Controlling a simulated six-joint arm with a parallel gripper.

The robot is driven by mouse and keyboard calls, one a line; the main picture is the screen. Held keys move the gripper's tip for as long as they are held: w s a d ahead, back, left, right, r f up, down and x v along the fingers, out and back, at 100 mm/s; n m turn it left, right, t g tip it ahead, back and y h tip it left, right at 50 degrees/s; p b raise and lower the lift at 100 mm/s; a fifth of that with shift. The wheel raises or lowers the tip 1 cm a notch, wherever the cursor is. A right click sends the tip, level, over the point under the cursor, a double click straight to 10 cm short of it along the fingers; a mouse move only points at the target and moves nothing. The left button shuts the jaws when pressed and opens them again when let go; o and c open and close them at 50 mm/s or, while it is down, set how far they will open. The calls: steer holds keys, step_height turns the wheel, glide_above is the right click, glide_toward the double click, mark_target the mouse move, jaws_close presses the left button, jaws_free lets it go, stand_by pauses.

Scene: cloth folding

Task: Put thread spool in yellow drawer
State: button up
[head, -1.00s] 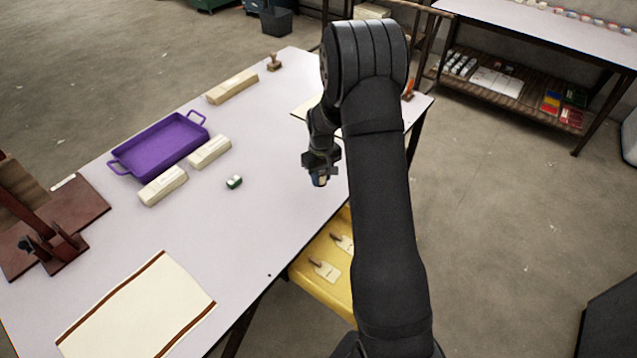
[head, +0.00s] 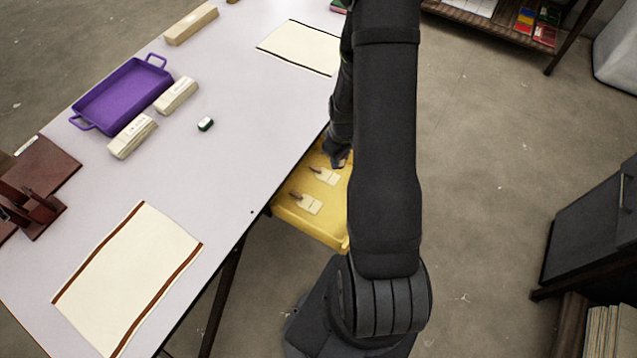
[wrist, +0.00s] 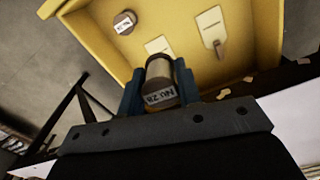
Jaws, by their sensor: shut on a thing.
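My gripper (wrist: 160,92) is shut on a thread spool (wrist: 160,70), a small tan-grey cylinder with a printed label on its end, in the wrist view. In the head view my gripper (head: 339,157) is over the far part of the open yellow drawer (head: 332,238), partly behind my own arm, and the spool is hard to make out. In the wrist view the yellow drawer (wrist: 100,50) lies beyond the spool. I cannot tell how high the spool is above its floor.
The drawer holds pale tags (head: 307,203) and a round labelled piece (wrist: 125,22). On the white table (head: 225,170) are a purple tray (head: 120,95), cream blocks (head: 132,137), a small green-and-white object (head: 205,124) and a striped cloth (head: 125,275). The drawer's near part looks fairly clear.

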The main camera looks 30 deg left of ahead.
steer(key=s+d+f, duration=0.4)
steer(key=s+d, duration=0.1)
steer(key=s, duration=0.1)
steer(key=shift+n, duration=0.3)
steer(key=shift+w+f, duration=0.1)
steer(key=shift+f, duration=5.05)
steer(key=shift+f, duration=0.1)
steer(key=o, duration=0.9)
steer(key=shift+o, duration=0.2)
step_height(320, 180, up, 12)
